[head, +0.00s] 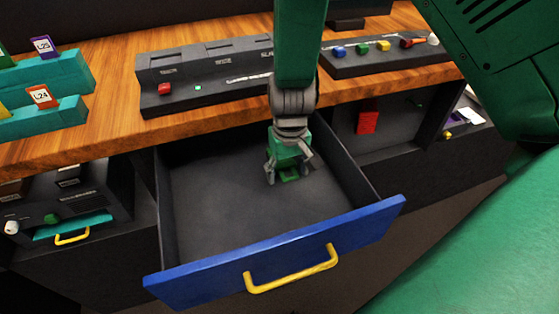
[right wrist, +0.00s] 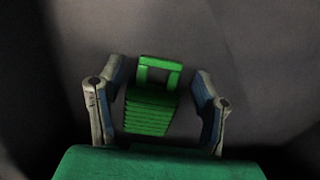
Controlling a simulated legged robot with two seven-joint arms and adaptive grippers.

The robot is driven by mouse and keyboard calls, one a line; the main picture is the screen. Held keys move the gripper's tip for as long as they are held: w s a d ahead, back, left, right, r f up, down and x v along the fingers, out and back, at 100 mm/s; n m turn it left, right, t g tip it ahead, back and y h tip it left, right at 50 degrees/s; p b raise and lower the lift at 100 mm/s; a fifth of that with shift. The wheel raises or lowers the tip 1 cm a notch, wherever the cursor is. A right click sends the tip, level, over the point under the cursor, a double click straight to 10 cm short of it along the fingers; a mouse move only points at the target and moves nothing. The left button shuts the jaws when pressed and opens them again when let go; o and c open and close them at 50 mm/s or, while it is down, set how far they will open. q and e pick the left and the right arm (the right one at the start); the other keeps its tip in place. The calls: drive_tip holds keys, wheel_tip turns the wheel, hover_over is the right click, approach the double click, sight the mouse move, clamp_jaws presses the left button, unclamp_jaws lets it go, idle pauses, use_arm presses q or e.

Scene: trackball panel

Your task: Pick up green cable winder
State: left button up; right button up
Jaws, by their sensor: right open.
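The green cable winder (right wrist: 150,110) lies on the dark drawer floor, with a ribbed body and an open frame at its far end in the right wrist view. In the head view only a small part of the cable winder (head: 290,176) shows below my right gripper. My right gripper (head: 288,181) is inside the open drawer, pointing down. In the right wrist view its open fingers (right wrist: 160,112) stand on either side of the winder, with a gap on each side. My left gripper is not in view.
The drawer (head: 220,215) is pulled out, with a blue front (head: 200,272) and a yellow handle (head: 290,275); its walls surround my right gripper. The wooden counter (head: 110,135) above carries a dark panel (head: 230,98) and a button board (head: 390,62). The drawer's left part is clear.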

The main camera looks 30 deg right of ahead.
drive_tip(key=shift+d, duration=0.3)
drive_tip(key=c, duration=1.2)
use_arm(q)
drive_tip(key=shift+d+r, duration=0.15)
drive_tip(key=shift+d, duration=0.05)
use_arm(e)
drive_tip(key=shift+c, duration=0.2)
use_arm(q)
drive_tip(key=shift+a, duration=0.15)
use_arm(e)
drive_tip(key=shift+a+r, duration=0.15)
drive_tip(key=shift+a, duration=0.2)
drive_tip(key=shift+r, duration=0.35)
use_arm(q)
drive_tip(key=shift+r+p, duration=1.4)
drive_tip(key=shift+p, duration=0.1)
use_arm(e)
wheel_tip(320, 180, up, 9)
